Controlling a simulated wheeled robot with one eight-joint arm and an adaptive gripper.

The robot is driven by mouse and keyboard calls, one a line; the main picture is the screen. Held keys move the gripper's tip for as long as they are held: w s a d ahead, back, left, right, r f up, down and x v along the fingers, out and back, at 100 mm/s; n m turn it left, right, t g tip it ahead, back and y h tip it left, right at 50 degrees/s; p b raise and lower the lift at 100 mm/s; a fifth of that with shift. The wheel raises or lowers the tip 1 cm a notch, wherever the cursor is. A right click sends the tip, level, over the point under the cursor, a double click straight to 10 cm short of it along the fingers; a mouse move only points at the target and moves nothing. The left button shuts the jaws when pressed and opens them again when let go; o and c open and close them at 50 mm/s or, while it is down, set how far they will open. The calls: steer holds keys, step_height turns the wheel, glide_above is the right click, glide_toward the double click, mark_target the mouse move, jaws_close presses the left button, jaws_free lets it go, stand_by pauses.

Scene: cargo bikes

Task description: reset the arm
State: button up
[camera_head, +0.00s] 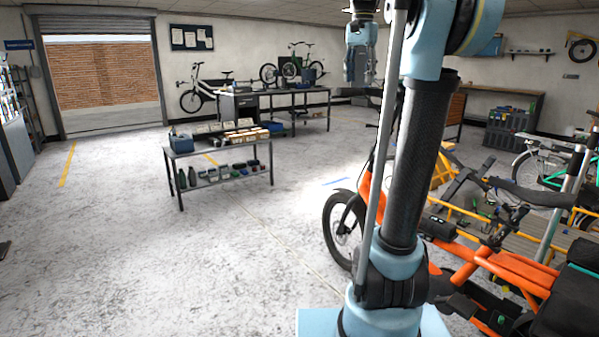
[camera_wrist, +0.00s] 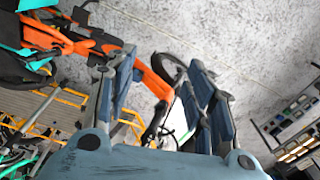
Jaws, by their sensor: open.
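My arm rises in the right half of the head view, with a black tube link and light blue joints. My gripper (camera_head: 360,68) hangs at the top of that view, fingers pointing down, left of the upper arm. In the wrist view my gripper (camera_wrist: 160,62) has its two blue fingers spread apart. Nothing is held between them. An orange cargo bike (camera_wrist: 55,38) shows behind the fingers, and its front wheel is partly hidden by the right finger. The same orange cargo bike (camera_head: 515,270) stands at the lower right of the head view, partly hidden by my arm.
A low table (camera_head: 178,187) with boxes and bottles stands left of centre. A workbench (camera_head: 327,110) and bikes are behind it. Yellow rails (camera_head: 455,237) and a teal-framed bike (camera_head: 550,172) crowd the right. The left floor is clear toward a shutter door (camera_head: 102,75).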

steer(key=s+f+n, duration=0.3)
steer(key=s+f, duration=0.6)
steer(key=f, duration=0.6)
steer(key=s+f+n+t, duration=0.1)
steer(key=s+f+n, duration=0.1)
steer(key=s+f, duration=0.7)
steer(key=s+f+n, duration=0.3)
steer(key=s+f, duration=0.7)
steer(key=f, duration=1.1)
steer(key=shift+a+n+t, duration=0.15)
steer(key=shift+n+t, duration=0.15)
steer(key=shift+t, duration=0.1)
steer(key=shift+w+f, duration=0.2)
steer(key=shift+w, duration=0.2)
steer(key=c, duration=0.4)
steer(key=shift+a, duration=0.1)
